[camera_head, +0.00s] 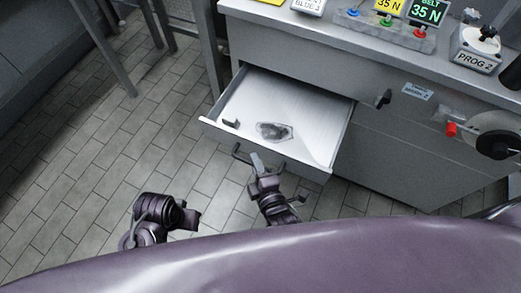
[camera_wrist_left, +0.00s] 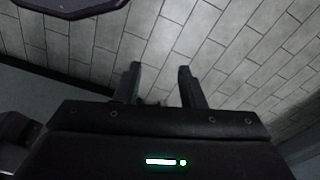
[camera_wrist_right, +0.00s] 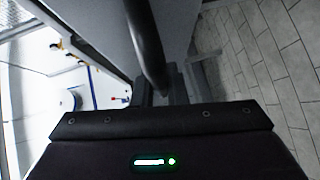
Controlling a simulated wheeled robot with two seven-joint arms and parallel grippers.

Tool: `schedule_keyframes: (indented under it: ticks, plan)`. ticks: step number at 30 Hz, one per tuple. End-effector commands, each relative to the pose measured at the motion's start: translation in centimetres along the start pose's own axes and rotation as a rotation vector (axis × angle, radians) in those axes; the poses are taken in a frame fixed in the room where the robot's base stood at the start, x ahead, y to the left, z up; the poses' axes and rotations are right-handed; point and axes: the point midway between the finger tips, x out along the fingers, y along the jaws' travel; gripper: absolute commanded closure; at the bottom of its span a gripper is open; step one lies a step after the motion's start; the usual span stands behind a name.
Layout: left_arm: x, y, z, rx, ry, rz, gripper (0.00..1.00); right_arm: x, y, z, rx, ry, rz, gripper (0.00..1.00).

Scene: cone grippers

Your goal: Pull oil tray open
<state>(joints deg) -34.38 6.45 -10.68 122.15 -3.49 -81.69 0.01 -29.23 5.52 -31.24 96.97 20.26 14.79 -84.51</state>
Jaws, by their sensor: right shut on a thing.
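The oil tray is a pale drawer (camera_head: 235,91) standing pulled out from the grey cabinet. A dark oily patch (camera_head: 274,131) lies on its floor, and its dark bar handle (camera_head: 240,153) is on the front panel. My right gripper (camera_head: 257,163) is shut on this handle. In the right wrist view the handle (camera_wrist_right: 147,45) runs as a thick dark bar down to the fingers, which it partly hides. My left gripper (camera_wrist_left: 160,88) is open and empty above the floor tiles, away from the drawer. In the head view its arm shows at lower left.
The grey cabinet (camera_head: 390,160) has another dark handle (camera_head: 383,98) and a black wheel with a red knob (camera_head: 450,129) at right. A 35 N display (camera_head: 427,11) and a PROG 2 box (camera_head: 478,48) stand on top. The tiled floor (camera_head: 110,140) left of the drawer is clear.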

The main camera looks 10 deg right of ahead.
Motion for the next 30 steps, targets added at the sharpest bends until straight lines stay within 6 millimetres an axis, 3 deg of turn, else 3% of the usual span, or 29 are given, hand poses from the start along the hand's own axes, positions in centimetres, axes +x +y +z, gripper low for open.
schedule_keyframes:
  ticks: [6, 16, 17, 21, 30]
  plan:
    - [1.3, -0.1, -0.1, -0.005, 0.006, 0.0, 0.64, -0.6, -0.3, -0.5, -0.001, -0.001, -0.003, 1.0]
    - [1.4, -0.1, -0.2, -0.005, 0.008, 0.0, 0.64, -0.6, -0.3, -0.5, -0.001, -0.001, -0.003, 1.0]
    - [1.4, -0.1, -0.2, -0.005, 0.008, 0.0, 0.64, -0.6, -0.3, -0.5, -0.001, -0.001, -0.003, 0.85]
    - [1.4, -0.1, -0.2, -0.005, 0.008, 0.0, 0.64, -0.5, -0.3, -0.5, -0.001, -0.001, -0.002, 0.67]
    - [1.3, -0.1, -0.2, -0.005, 0.009, 0.0, 0.64, -0.7, -0.2, -0.5, 0.0, 0.0, -0.001, 0.66]
